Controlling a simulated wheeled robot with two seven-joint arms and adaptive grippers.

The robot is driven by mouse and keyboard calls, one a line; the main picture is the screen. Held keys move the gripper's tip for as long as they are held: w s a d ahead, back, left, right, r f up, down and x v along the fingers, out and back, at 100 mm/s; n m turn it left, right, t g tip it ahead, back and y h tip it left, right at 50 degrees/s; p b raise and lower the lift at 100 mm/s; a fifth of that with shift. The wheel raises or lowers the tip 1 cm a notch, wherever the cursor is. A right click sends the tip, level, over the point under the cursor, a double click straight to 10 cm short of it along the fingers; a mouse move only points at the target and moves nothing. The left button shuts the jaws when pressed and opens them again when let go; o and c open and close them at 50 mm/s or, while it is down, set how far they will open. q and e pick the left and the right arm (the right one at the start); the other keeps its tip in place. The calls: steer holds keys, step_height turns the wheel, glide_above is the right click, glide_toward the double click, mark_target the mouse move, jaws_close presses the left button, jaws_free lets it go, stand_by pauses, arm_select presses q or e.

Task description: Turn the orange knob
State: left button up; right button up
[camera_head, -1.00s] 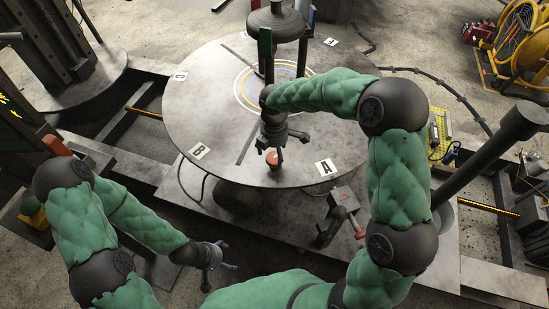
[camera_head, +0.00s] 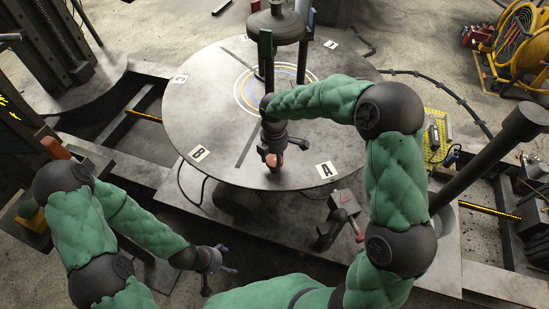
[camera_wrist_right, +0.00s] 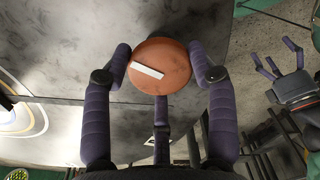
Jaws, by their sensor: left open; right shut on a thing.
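The orange knob (camera_head: 276,160) is at the near edge of the round grey turntable (camera_head: 220,110), between the A and B labels. In the right wrist view the knob (camera_wrist_right: 172,58) is a round orange disc with a white bar mark, tilted slightly across its face. My right gripper (camera_head: 272,157) is shut on the knob. In the wrist view its purple fingers (camera_wrist_right: 160,72) sit on both sides of the knob, with a third finger below. My left gripper (camera_head: 230,260) is open and empty, low and away from the turntable.
A dark column fixture (camera_head: 275,28) stands on the turntable's middle. A small grey lever box with a red part (camera_head: 343,203) is in front, right of the knob. A dark slanted post (camera_head: 485,150) stands at right. The turntable's left side is clear.

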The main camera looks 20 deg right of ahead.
steer(key=shift+m, duration=0.3)
steer(key=m+p, duration=0.2)
steer(key=m, duration=0.1)
steer(key=shift+m, duration=0.3)
steer(key=m+p, duration=0.1)
steer(key=m, duration=0.3)
steer(key=shift+s+m, duration=0.1)
steer(key=shift+m, duration=0.2)
steer(key=m, duration=0.5)
steer(key=shift+f+m, duration=0.1)
steer(key=shift+m, duration=0.2)
steer(key=m, duration=0.4)
steer(key=shift+m, duration=0.4)
steer(key=shift+s, duration=0.1)
steer(key=o, duration=1.1)
steer(key=shift+o, duration=0.2)
